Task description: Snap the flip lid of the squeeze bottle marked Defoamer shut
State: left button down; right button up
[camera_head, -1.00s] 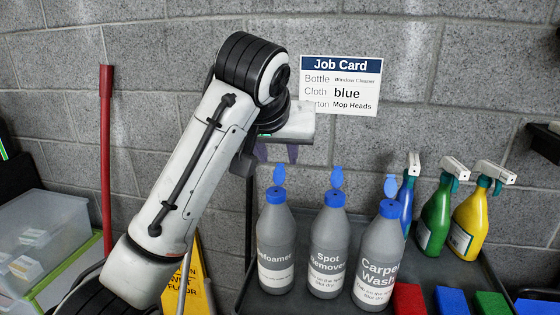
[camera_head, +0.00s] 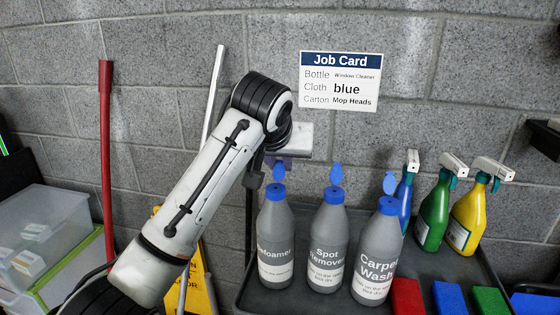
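The squeeze bottle marked Defoamer (camera_head: 275,252) stands upright on the dark tray, leftmost of three grey bottles, with the first letter of its name out of view around its side. Its blue flip lid (camera_head: 279,172) stands up, open, above the blue cap (camera_head: 276,192). My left gripper (camera_head: 285,161) is just above and behind the lid, at the end of the white arm. Its fingers are mostly hidden by the wrist, so I cannot tell whether they are open or touch the lid. My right gripper is out of view.
The Spot Remover (camera_head: 328,250) and Carpet Wash (camera_head: 377,262) bottles stand close to the right, lids also up. Spray bottles (camera_head: 435,215) stand farther right, with coloured blocks (camera_head: 408,297) in front. A job card (camera_head: 340,81) hangs on the block wall behind.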

pick_arm(q)
jog(key=shift+s+f+t+b, duration=0.15)
jog(key=shift+t+b, duration=0.25)
jog(key=shift+b, duration=0.35)
jog(key=t+b, duration=0.2)
jog(key=b, duration=0.1)
jog(key=s+t+h+b, duration=0.1)
jog(key=b, duration=0.2)
jog(key=shift+s+a+r+t, duration=0.2)
jog(key=shift+t, duration=0.2)
jog(key=shift+s+t+b, duration=0.1)
jog(key=shift+t+b, duration=0.2)
jog(key=shift+b, duration=0.05)
jog(key=shift+s+r+t+h+b, duration=0.15)
jog(key=shift+t+h+b, duration=0.25)
jog(key=shift+t+b, duration=0.15)
jog(key=shift+s+a+r+b, duration=0.1)
jog(key=shift+r+b, duration=0.05)
jog(key=shift+b, duration=0.2)
jog(key=shift+t, duration=0.25)
jog(key=c, duration=1.7)
grip_release()
jog(key=shift+r, duration=0.1)
